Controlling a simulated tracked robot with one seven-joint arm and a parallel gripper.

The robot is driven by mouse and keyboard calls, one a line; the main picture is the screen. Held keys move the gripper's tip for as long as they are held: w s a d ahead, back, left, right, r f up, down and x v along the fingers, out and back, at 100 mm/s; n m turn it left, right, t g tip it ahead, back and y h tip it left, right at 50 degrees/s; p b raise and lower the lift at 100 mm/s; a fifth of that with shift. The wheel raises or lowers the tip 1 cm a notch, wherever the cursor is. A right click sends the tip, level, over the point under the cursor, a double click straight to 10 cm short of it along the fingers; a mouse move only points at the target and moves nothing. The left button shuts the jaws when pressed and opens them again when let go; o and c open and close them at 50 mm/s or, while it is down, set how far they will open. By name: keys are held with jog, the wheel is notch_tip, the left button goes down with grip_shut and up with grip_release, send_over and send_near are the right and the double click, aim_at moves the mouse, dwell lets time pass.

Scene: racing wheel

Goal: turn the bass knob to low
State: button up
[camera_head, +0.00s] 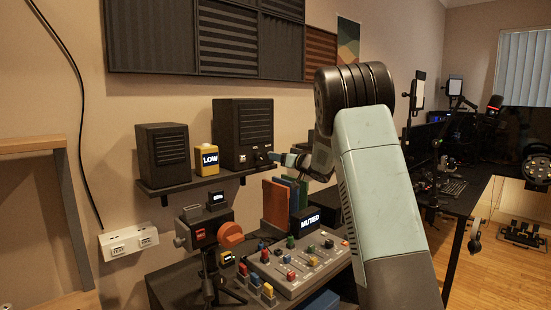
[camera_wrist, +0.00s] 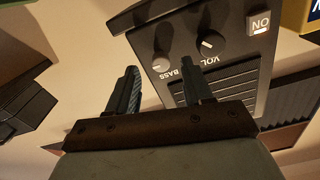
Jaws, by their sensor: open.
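The larger black speaker (camera_head: 243,133) stands at the right of the wall shelf. A yellow block (camera_head: 208,160) beside it shows "LOW". In the wrist view the speaker's panel appears turned over, with the round black bass knob (camera_wrist: 161,62) by its "BASS" label. The knob carries a pale mark. My gripper (camera_head: 283,159) is at the speaker's lower right in the head view. In the wrist view my gripper (camera_wrist: 160,66) is open, with its fingertips on either side of the bass knob. I cannot tell whether they touch it.
The volume knob (camera_wrist: 211,43) and a lit "ON" button (camera_wrist: 258,24) are close beside the bass knob. A smaller speaker (camera_head: 163,155) shares the shelf (camera_head: 188,182). Below are a mixer (camera_head: 298,266), upright coloured books (camera_head: 278,204) and a camera on a tripod (camera_head: 205,229).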

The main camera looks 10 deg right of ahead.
jog(key=shift+x, duration=1.3)
grip_shut()
